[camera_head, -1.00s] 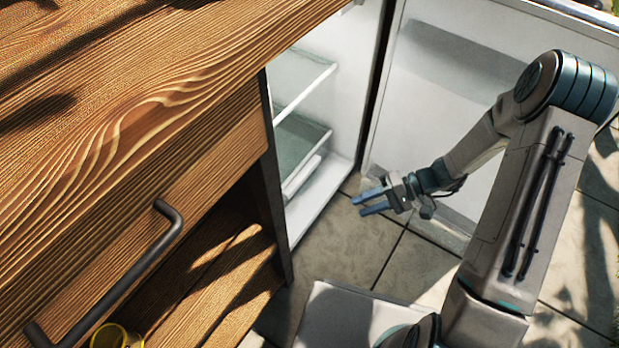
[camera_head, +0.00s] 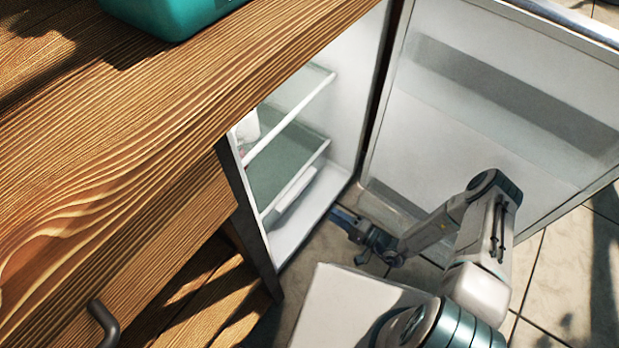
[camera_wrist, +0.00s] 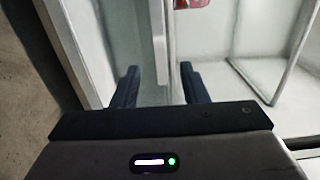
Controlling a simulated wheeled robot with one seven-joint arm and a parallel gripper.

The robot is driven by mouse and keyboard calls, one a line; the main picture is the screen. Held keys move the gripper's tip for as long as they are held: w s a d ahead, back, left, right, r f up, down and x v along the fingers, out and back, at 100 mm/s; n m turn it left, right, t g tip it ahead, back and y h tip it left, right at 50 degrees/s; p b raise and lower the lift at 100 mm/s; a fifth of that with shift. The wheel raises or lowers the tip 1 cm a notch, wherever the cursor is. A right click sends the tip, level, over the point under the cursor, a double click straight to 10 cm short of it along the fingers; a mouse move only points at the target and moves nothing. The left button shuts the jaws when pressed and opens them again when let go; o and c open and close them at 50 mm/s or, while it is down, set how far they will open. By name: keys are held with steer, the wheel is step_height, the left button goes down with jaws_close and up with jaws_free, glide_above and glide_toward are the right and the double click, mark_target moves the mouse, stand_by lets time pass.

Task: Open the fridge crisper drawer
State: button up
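The fridge (camera_head: 345,140) stands open, with its door swung out to the right. The crisper drawer (camera_head: 280,170) is low inside it, greenish and translucent with a pale front bar (camera_head: 295,193); it looks shut. My gripper (camera_head: 340,216) is low, just outside the right front of the fridge opening and apart from the drawer. In the wrist view my gripper (camera_wrist: 159,68) has its two dark fingers spread, with nothing held. A white upright bar (camera_wrist: 158,35) shows beyond the gap between them; I cannot tell how far off it is.
The open fridge door (camera_head: 490,110) stands behind and right of my arm. A wooden counter (camera_head: 150,150) with a dark handle (camera_head: 103,322) fills the left. A teal container (camera_head: 175,15) sits on it. A glass shelf (camera_head: 300,98) is above the drawer. Tiled floor (camera_head: 550,270) lies at right.

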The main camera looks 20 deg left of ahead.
mark_target(300, 192)
steer(key=shift+w+b+x, duration=0.2)
steer(key=shift+b+x, duration=1.05)
steer(key=shift+x, duration=2.25)
steer(key=shift+w+b+x, duration=0.2)
steer(key=shift+b+x, duration=1.05)
steer(key=shift+x, duration=2.3)
steer(key=shift+d+f, duration=0.1)
steer(key=shift+f, duration=0.1)
jaws_close()
